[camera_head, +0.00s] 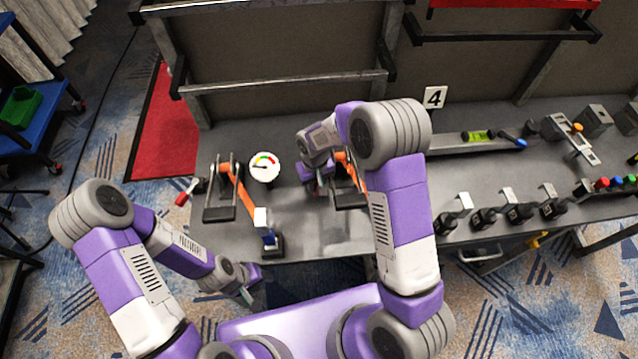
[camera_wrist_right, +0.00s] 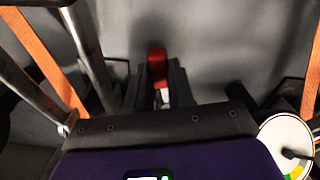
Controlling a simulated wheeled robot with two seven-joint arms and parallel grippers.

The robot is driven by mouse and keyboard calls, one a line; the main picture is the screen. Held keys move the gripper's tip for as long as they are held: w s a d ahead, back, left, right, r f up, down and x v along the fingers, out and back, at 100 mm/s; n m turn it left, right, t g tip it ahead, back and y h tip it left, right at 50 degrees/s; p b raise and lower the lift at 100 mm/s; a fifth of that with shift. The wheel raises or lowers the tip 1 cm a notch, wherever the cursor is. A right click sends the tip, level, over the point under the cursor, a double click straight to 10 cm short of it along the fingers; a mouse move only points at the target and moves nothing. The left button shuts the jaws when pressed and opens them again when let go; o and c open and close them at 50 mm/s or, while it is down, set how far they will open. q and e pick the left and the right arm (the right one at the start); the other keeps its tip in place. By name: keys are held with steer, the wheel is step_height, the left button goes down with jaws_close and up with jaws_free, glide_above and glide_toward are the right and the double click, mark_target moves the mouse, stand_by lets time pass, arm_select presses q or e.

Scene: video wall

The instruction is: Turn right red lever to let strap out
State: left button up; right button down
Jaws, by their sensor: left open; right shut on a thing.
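The right red lever (camera_wrist_right: 158,62) shows in the right wrist view, with my right gripper (camera_wrist_right: 161,92) shut on it. In the head view my right gripper (camera_head: 318,186) is beside the right ratchet frame (camera_head: 350,198), and the lever is hidden or too small to make out there. The right orange strap (camera_head: 354,170) is partly covered by my arm. My left gripper (camera_head: 246,294) is open and empty in front of the table's front edge. A left red lever (camera_head: 183,198) sits beside the left ratchet frame (camera_head: 220,212) with its own orange strap (camera_head: 242,188).
A round gauge (camera_head: 264,167) stands between the two ratchets; it also shows in the right wrist view (camera_wrist_right: 284,138). The grey table (camera_head: 310,236) holds a spirit level (camera_head: 478,135) and several black clamps further right. A metal frame stands behind it.

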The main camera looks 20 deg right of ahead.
steer(key=shift+d+n, duration=0.2)
steer(key=shift+n, duration=0.2)
steer(key=shift+w, duration=0.1)
steer(key=c, duration=1)
jaws_free()
steer(key=shift+o, duration=0.2)
